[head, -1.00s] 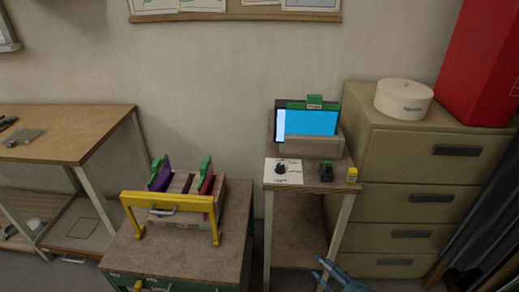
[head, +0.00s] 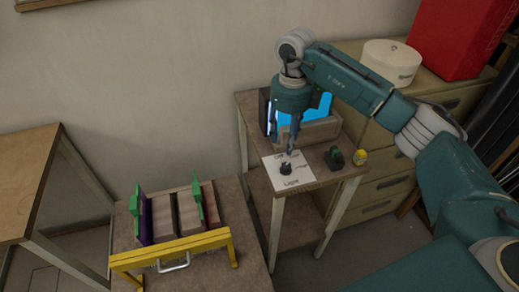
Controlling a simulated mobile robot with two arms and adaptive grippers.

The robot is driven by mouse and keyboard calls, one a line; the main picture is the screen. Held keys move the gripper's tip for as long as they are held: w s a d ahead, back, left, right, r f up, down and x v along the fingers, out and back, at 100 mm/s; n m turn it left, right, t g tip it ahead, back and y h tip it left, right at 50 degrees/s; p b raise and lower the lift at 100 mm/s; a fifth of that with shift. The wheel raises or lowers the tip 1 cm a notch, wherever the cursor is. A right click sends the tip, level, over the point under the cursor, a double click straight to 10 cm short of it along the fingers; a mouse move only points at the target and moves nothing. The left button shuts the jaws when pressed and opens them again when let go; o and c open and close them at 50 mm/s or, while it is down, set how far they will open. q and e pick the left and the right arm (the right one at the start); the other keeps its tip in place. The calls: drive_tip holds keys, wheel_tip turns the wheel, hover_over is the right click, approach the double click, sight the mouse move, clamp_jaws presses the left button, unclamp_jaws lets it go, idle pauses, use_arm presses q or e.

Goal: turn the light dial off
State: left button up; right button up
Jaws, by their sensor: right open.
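The light dial (head: 286,169) is a small black knob on a white card (head: 299,180) marked "Light", on top of a narrow side table (head: 325,187). My right gripper (head: 292,148) points down over the back part of the card, just behind the dial in the picture. Its fingers are open and look empty. I cannot tell whether they touch the card or the dial. My left gripper is not in view.
A wooden holder (head: 322,131) with a blue panel stands behind the card, partly hidden by my right arm. A dark green-black item (head: 334,158) and a small yellow item (head: 360,157) sit to the right. A yellow-handled rack (head: 200,244) stands at lower left.

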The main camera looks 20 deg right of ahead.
sight(286, 165)
drive_tip(key=f, duration=0.1)
drive_tip(key=f+p, duration=0.1)
drive_tip(key=f, duration=0.1)
drive_tip(key=s+d+f, duration=0.1)
drive_tip(key=shift+s+f+p, duration=0.1)
drive_tip(key=shift+f+p, duration=0.2)
drive_tip(key=shift+p, duration=0.1)
drive_tip(key=f, duration=0.3)
drive_tip(key=shift+w+a+f+p, duration=0.1)
drive_tip(key=shift+w+a+p, duration=0.1)
drive_tip(key=shift+p, duration=0.2)
wheel_tip(286, 165, down, 3)
drive_tip(key=shift+r, duration=0.2)
drive_tip(key=shift+c, duration=0.8)
clamp_jaws()
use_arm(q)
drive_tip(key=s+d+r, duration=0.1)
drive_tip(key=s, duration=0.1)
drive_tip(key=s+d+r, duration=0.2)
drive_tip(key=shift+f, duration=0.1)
use_arm(e)
drive_tip(key=shift+w, duration=0.1)
